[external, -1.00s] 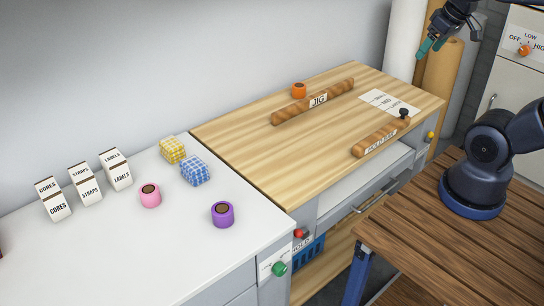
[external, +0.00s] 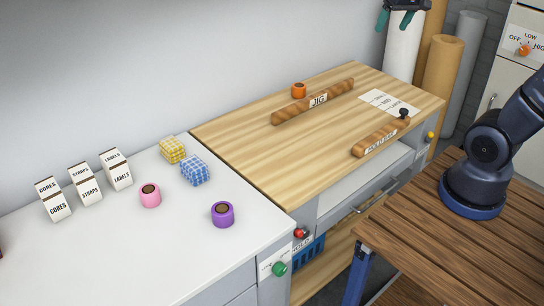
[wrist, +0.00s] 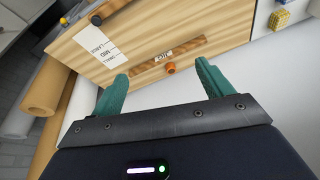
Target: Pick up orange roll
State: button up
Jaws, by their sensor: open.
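The orange roll (external: 298,90) stands on the wooden worktop at its back edge, just behind the wooden bar labelled JIG (external: 314,102). In the wrist view the orange roll (wrist: 171,68) shows between and beyond the fingertips, close beside the JIG bar (wrist: 166,57). My gripper (external: 397,28) is at the top of the external view, high up and to the right of the roll, well apart from it. In the wrist view its two green fingers (wrist: 162,78) are spread wide with nothing between them.
A second wooden bar (external: 380,138) with a black knob and a paper sheet (external: 390,102) lie on the wooden worktop (external: 235,135). Pink (external: 150,196) and purple (external: 222,214) rolls, two patterned blocks and labelled boxes stand on the white counter. Tall rolls (external: 441,62) stand at the right.

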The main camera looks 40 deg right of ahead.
jog(key=w+d+f+m, duration=0.1)
jog(key=w+f+m, duration=0.1)
jog(key=w, duration=1)
jog(key=m+g+h, duration=0.1)
jog(key=m+g, duration=0.2)
jog(key=m, duration=0.3)
send_over(299, 85)
jog(key=a, duration=0.1)
notch_tip(299, 85, down, 28)
jog(key=shift+s+a+f, duration=0.1)
jog(key=shift+s+f, duration=0.05)
jog(key=shift+f, duration=0.05)
jog(key=f, duration=0.5)
jog(key=shift+d+f, duration=0.15)
jog(key=shift+d, duration=0.1)
jog(key=shift+d+f, duration=0.15)
jog(key=shift+f, duration=1.1)
jog(key=shift+d+f, duration=0.15)
jog(key=shift+f, duration=1.1)
jog(key=c, duration=1.1)
